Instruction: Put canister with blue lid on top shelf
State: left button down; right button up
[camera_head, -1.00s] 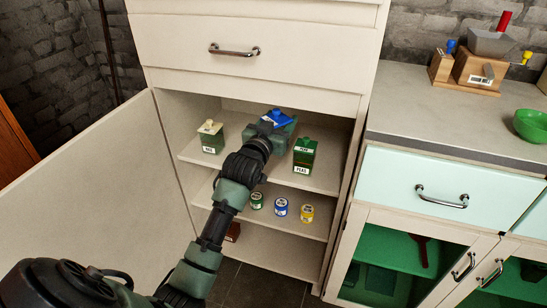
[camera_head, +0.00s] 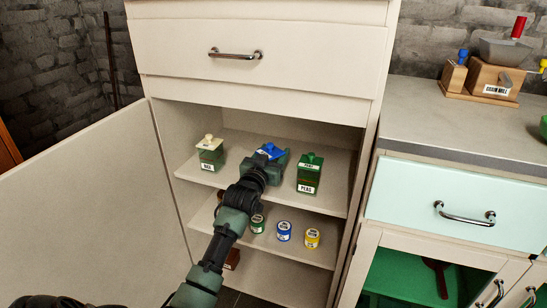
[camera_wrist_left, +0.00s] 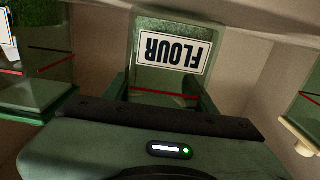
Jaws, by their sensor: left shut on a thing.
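The canister with the blue lid (camera_head: 271,151) is at the top shelf (camera_head: 233,182) of the open cupboard, between two other canisters. In the left wrist view the canister (camera_wrist_left: 172,85) carries a FLOUR label, upside down in the picture. My left gripper (camera_head: 264,166) is shut on this canister, with a finger at each side of it. The gripper hides most of the canister in the head view, so I cannot tell whether its base touches the shelf. My right gripper is not in view.
A canister with a cream lid (camera_head: 209,154) stands left on the shelf, and a green-lidded PEAS canister (camera_head: 310,173) stands right. Small green, blue (camera_head: 284,231) and yellow jars stand on the shelf below. The open door (camera_head: 95,205) is at left.

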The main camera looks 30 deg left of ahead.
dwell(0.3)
pick_arm(q)
jog(key=shift+c, duration=2.4)
grip_release()
jog(key=shift+f, duration=0.1)
jog(key=p+v, duration=0.2)
jog(key=v, duration=0.6)
jog(key=shift+s, duration=0.25)
jog(key=s+d+f+m+g+h, duration=0.35)
jog(key=s+d+f+g, duration=0.45)
jog(key=s+d+f, duration=0.75)
jog(key=s+d+f+g, duration=0.2)
jog(key=s+f+g, duration=0.1)
jog(key=s, duration=0.6)
jog(key=s+d+f+m+g+h, duration=0.1)
jog(key=s+d+f+g, duration=0.2)
jog(key=s, duration=0.6)
jog(key=shift+s+f, duration=0.4)
jog(key=shift+f, duration=0.1)
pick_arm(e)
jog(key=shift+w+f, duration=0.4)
